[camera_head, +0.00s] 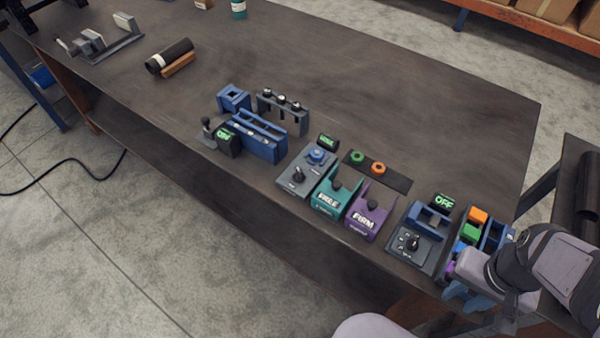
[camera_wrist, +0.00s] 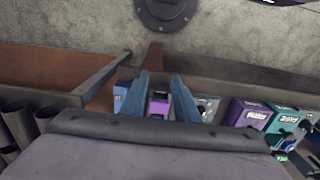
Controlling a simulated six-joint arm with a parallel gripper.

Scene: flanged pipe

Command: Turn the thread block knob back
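Two grey blocks with black knobs stand along the table's front edge, and I cannot tell which is the thread block. The right block (camera_head: 428,250) has a dial knob (camera_head: 412,243) and a display (camera_head: 444,201) reading OFF. The left block (camera_head: 292,186) has a knob (camera_head: 298,175) and a small display (camera_head: 327,141) with green text too small to read. My gripper (camera_head: 463,291) is low at the right front edge, right of the OFF block. In the wrist view my gripper (camera_wrist: 162,82) has its blue fingers apart, with a purple piece (camera_wrist: 159,105) seen between them.
A rack of coloured blocks (camera_head: 471,231) stands beside my gripper. A teal FREE block (camera_head: 333,195) and a purple FIRM block (camera_head: 368,211) stand between the grey blocks. A blue fixture (camera_head: 258,135) with an ON display is further left. The table's back right is clear.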

